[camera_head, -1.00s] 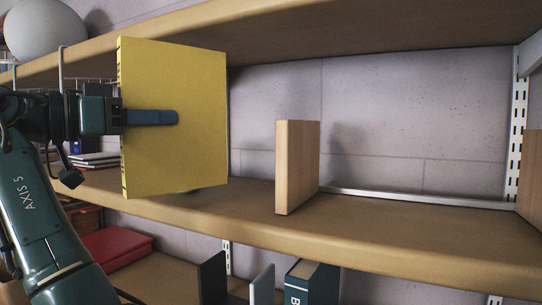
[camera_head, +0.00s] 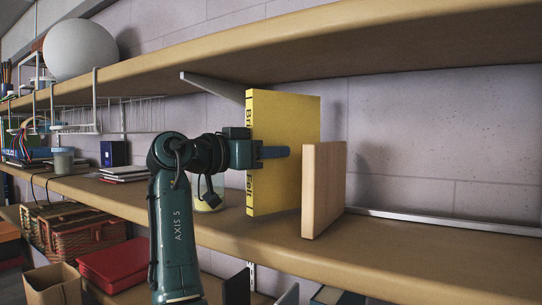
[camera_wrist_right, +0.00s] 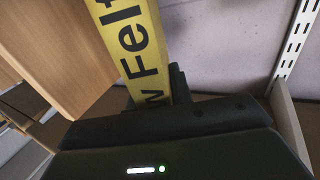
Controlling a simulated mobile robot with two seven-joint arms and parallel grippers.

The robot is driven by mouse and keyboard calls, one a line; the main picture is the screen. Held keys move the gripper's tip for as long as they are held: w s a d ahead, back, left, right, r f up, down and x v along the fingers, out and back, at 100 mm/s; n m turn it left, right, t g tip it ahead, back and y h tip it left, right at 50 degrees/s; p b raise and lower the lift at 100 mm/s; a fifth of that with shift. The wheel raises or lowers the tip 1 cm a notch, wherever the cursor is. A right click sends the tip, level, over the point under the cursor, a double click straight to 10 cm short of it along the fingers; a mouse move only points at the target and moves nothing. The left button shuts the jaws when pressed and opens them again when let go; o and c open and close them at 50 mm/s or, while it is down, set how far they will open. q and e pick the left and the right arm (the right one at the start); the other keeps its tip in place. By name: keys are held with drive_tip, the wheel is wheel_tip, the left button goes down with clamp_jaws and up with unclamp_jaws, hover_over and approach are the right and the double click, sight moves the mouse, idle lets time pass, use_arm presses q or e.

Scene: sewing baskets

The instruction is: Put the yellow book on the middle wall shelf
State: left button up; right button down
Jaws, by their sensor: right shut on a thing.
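The yellow book (camera_head: 285,118) stands upright at the middle shelf (camera_head: 420,252), its dark-lettered spine facing left. The book is just left of and partly behind a wooden divider (camera_head: 322,190). I cannot tell whether its bottom edge touches the shelf. In the right wrist view the book's spine (camera_wrist_right: 140,45) rises from between the fingers, with the wooden panel (camera_wrist_right: 60,50) to its left. My left gripper is not in view.
Right of the divider the middle shelf is bare. A jar (camera_head: 208,195) stands behind my wrist, and several flat books (camera_head: 122,173) lie farther left. The upper shelf (camera_head: 300,38) runs overhead with a white globe (camera_head: 80,50). Baskets (camera_head: 75,228) and a red box (camera_head: 115,262) sit lower left.

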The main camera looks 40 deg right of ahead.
drive_tip(key=shift+f, duration=0.65)
drive_tip(key=c, duration=1.7)
unclamp_jaws()
drive_tip(key=shift+f, duration=0.2)
drive_tip(key=o, duration=0.5)
drive_tip(key=shift+a, duration=0.1)
drive_tip(key=shift+c, duration=0.2)
drive_tip(key=shift+r, duration=0.15)
drive_tip(key=w+a+b, duration=0.1)
drive_tip(key=a+b, duration=0.1)
drive_tip(key=a, duration=1)
drive_tip(key=shift+w, duration=0.15)
